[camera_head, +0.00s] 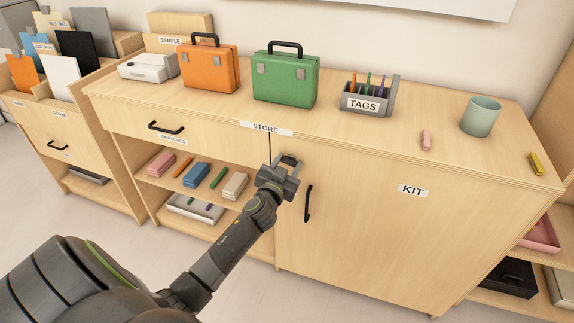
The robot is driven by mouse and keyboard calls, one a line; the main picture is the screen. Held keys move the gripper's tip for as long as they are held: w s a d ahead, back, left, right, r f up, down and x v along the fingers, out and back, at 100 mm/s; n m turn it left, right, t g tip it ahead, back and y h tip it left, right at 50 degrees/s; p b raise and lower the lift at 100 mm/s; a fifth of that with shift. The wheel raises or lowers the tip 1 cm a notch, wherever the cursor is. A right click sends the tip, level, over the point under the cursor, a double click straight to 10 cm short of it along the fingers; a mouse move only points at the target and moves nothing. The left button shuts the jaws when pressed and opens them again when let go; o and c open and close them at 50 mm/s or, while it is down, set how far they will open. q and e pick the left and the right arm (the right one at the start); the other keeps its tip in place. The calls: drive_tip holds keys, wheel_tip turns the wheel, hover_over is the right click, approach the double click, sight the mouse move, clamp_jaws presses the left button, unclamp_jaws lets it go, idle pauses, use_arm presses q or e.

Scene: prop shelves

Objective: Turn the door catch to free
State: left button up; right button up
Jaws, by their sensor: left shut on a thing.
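The cabinet door (370,215) is light wood, has a black upright handle (308,204) near its left edge and bears a KIT label. It looks closed. The door catch (289,159) is a small dark piece near the door's upper left corner, below the STORE label. My left gripper (287,168) is at the catch and shut on it. The fingers hide part of the catch, so I cannot tell its exact angle. My right gripper is not in view.
On the cabinet top stand an orange case (209,68), a green case (286,78), a TAGS holder (364,104) and a green cup (481,116). A drawer (190,131) and open shelves with small blocks are left of the door. The floor in front is clear.

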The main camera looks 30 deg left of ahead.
use_arm(q)
drive_tip(key=m, duration=0.4)
drive_tip(key=shift+d+m, duration=0.1)
drive_tip(key=shift+m, duration=0.2)
drive_tip(key=m, duration=0.3)
drive_tip(key=shift+m, duration=0.3)
drive_tip(key=m+p, duration=0.1)
drive_tip(key=m, duration=0.3)
drive_tip(key=shift+f, duration=0.15)
drive_tip(key=shift+d+m, duration=0.1)
drive_tip(key=shift+m, duration=1.3)
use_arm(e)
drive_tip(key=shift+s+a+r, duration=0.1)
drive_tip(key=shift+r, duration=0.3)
use_arm(q)
drive_tip(key=shift+f, duration=0.1)
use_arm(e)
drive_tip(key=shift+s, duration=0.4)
use_arm(q)
drive_tip(key=o, duration=1)
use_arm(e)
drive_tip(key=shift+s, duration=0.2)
use_arm(q)
drive_tip(key=shift+p, duration=0.3)
